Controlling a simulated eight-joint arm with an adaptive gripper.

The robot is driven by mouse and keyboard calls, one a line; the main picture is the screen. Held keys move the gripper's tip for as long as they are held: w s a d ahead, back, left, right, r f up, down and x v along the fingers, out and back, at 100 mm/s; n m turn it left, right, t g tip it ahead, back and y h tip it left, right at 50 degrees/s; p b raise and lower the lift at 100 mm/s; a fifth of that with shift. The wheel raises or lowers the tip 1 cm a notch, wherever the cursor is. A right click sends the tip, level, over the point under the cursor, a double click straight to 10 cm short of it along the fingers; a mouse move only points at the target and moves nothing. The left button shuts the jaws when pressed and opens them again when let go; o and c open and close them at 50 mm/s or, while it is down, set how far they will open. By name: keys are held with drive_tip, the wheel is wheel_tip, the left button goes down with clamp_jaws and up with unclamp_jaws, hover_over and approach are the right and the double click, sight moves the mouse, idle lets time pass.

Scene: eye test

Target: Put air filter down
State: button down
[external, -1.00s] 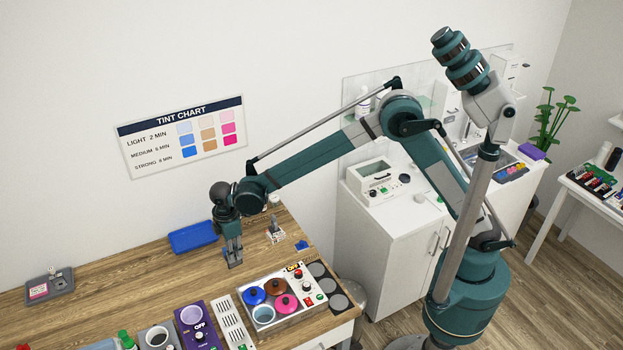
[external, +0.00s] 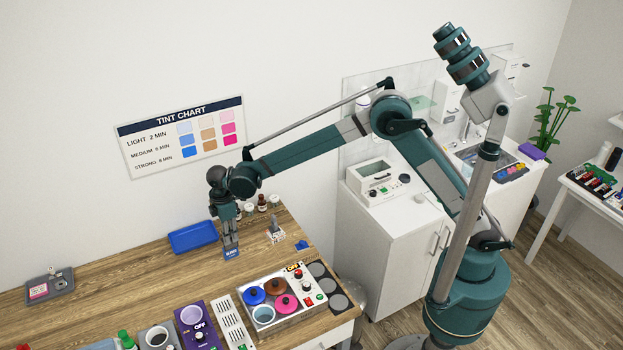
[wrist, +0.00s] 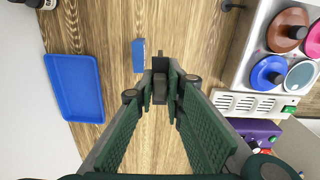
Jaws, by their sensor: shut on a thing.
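My gripper (external: 230,246) hangs over the wooden table near the blue tray, fingers pointing down. In the wrist view my gripper (wrist: 161,78) has its fingertips closed around a small dark grey piece (wrist: 160,92), which I take for the air filter; it is mostly hidden by the fingers. Its shape is not clear in the external view. A small blue box (external: 231,255) with white marking shows right at the fingertips in the external view. In the wrist view this blue box (wrist: 138,56) lies beside and beyond the fingertips, apart from them.
The blue tray (external: 192,237) lies empty near the wall. A pot heater (external: 303,288) with coloured lids stands at the front right, with a white slotted rack (external: 232,320) beside it. Small bottles (external: 262,202) stand at the back. Bare table (external: 130,285) is on the left.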

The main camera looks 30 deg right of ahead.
drive_tip(key=w+d, duration=0.3)
drive_tip(key=w, duration=0.5)
drive_tip(key=w+d, duration=0.3)
drive_tip(key=w, duration=0.5)
drive_tip(key=shift+w+d+m, duration=0.15)
drive_tip(key=shift+w+m, duration=0.15)
drive_tip(key=shift+w, duration=0.05)
wheel_tip(320, 180, down, 6)
drive_tip(key=shift+p, duration=0.3)
drive_tip(key=shift+f, duration=0.2)
drive_tip(key=shift+f, duration=1.75)
drive_tip(key=shift+f, duration=0.15)
drive_tip(key=c, duration=2.4)
unclamp_jaws()
